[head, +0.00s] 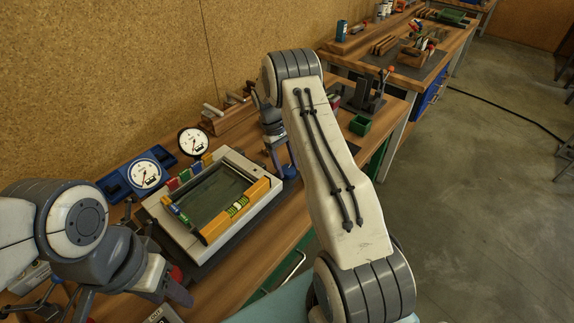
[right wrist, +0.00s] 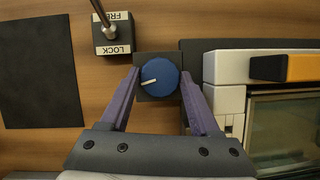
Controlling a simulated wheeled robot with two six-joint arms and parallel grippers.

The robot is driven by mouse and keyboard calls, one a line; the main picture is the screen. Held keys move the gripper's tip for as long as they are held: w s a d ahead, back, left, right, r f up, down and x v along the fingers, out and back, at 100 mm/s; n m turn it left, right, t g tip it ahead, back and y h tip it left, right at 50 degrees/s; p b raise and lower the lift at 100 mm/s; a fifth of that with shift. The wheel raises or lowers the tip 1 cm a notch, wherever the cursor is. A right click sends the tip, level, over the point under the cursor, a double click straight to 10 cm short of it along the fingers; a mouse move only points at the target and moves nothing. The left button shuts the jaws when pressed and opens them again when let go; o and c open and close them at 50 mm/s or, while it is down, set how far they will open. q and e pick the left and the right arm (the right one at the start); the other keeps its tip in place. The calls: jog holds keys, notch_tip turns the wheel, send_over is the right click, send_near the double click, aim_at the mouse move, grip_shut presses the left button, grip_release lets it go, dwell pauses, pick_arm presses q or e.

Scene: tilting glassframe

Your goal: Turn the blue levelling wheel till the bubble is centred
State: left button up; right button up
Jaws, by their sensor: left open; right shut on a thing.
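The blue levelling wheel (right wrist: 160,76) has a white mark pointing left and slightly down in the right wrist view. It also shows in the head view (head: 290,172), at the far right corner of the glass frame (head: 217,192). My right gripper (right wrist: 160,84) is shut on the wheel, one finger on each side. My left gripper (head: 172,286) is open and empty, near the frame's front left.
A block marked FREE and LOCK (right wrist: 113,35) with a lever stands near the wheel. A green box (head: 360,125) sits further right on the bench.

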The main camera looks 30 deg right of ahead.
jog(key=shift+w+r, duration=0.1)
jog(key=o, duration=1.4)
jog(key=shift+c, duration=0.2)
jog(key=d+b+v, duration=0.1)
jog(key=b+v, duration=0.1)
jog(key=v, duration=0.8)
jog(key=shift+a+r+b, duration=0.2)
jog(key=shift+a+b, duration=0.1)
jog(key=shift+a, duration=0.2)
jog(key=shift+w, duration=0.1)
